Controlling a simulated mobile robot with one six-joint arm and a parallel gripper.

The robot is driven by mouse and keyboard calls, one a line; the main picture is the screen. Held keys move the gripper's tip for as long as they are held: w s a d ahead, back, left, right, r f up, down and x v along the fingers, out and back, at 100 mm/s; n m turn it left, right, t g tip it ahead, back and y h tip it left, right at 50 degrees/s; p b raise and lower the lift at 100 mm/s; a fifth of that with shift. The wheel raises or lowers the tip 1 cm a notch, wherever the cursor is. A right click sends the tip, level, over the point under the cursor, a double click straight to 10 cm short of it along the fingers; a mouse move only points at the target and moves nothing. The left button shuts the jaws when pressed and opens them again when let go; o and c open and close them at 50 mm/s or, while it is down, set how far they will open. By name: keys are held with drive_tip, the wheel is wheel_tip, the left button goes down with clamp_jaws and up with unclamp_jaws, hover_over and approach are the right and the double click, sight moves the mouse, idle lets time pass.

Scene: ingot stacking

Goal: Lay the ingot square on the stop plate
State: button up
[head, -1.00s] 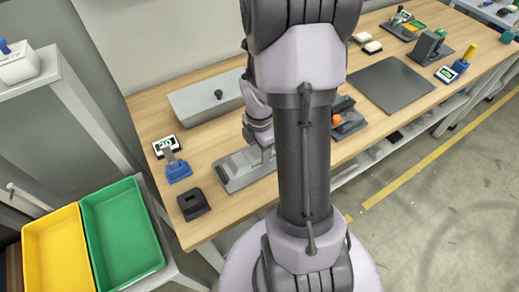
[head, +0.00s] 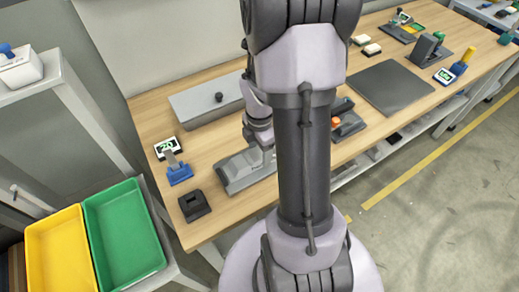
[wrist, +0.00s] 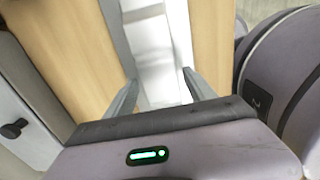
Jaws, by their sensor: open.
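My gripper (wrist: 160,78) is open, its two fingers apart on either side of a bright, silvery ingot (wrist: 158,48) in the wrist view. Whether the fingers touch it I cannot tell. The ingot lies lengthwise between the fingers, with a grey plate edge (wrist: 114,28) along its left side, probably the stop plate. In the head view, a grey plate with a block on it (head: 240,172) sits near the table's front edge, just left of my arm. There I cannot clearly separate ingot from plate, and my arm hides the right end.
A long grey box (head: 205,104) with a black knob stands behind. A blue stand (head: 179,174), a small display (head: 168,148) and a black block (head: 194,206) are to the left. A dark mat (head: 392,87) lies right. Green (head: 123,235) and yellow (head: 60,255) trays stand front left.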

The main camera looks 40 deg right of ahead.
drive_tip(key=shift+r+p, duration=0.65)
drive_tip(key=shift+r, duration=0.3)
drive_tip(key=o, duration=0.6)
drive_tip(key=shift+f, duration=0.1)
drive_tip(key=shift+c, duration=0.2)
wheel_tip(320, 180, up, 4)
drive_tip(key=p, duration=0.3)
drive_tip(key=shift+p, duration=0.35)
drive_tip(key=shift+o, duration=1.2)
wheel_tip(320, 180, up, 17)
drive_tip(key=p, duration=0.6)
drive_tip(key=shift+r, duration=0.2)
